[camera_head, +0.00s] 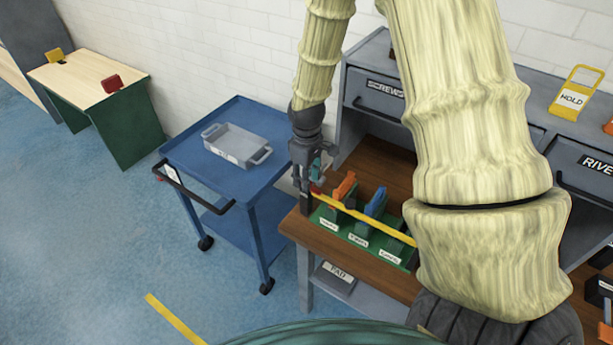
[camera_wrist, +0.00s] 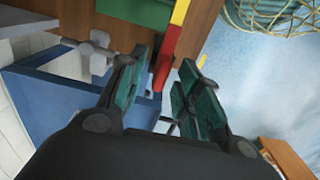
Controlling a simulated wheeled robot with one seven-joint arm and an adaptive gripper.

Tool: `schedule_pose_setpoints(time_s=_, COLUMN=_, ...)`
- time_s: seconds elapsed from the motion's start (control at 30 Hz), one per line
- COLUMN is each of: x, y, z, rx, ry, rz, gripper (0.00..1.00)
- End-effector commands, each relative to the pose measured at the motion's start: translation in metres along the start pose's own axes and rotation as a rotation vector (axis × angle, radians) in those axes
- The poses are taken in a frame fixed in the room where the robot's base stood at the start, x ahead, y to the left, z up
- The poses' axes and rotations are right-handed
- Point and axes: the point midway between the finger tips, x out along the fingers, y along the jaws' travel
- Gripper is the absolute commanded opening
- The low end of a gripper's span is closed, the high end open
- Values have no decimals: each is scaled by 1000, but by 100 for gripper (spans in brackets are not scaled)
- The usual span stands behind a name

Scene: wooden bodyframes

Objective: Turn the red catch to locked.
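A green rack (camera_head: 328,216) with white labels stands on the brown workbench, and a yellow bar (camera_head: 372,222) runs along it. The red catch (camera_head: 316,190) is at the bar's left end, partly hidden by my gripper (camera_head: 311,178). In the wrist view the red catch (camera_wrist: 170,44) extends from the yellow bar (camera_wrist: 181,11) down between my gripper's two fingers (camera_wrist: 163,62). The fingers stand apart on either side of the catch. I cannot tell whether either one touches it. Lock markings are not readable.
Orange (camera_head: 345,186) and blue (camera_head: 376,203) tool handles rise from the rack. A blue cart (camera_head: 185,153) with a grey tray (camera_head: 236,135) stands left of the workbench (camera_head: 372,160). Grey drawers are behind. Blue floor (camera_head: 90,240) is open at left.

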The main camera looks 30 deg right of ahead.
Motion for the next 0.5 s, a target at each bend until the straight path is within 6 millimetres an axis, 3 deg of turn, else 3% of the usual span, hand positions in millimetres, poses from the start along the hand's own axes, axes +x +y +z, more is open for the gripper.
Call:
schedule_pose_setpoints(time_s=0.27, x=-3, y=0, z=0, rx=0, ry=0, rz=0, gripper=34)
schedule_pose_setpoints(time_s=0.5, x=-28, y=0, z=0, rx=0, ry=2, rz=0, gripper=34)
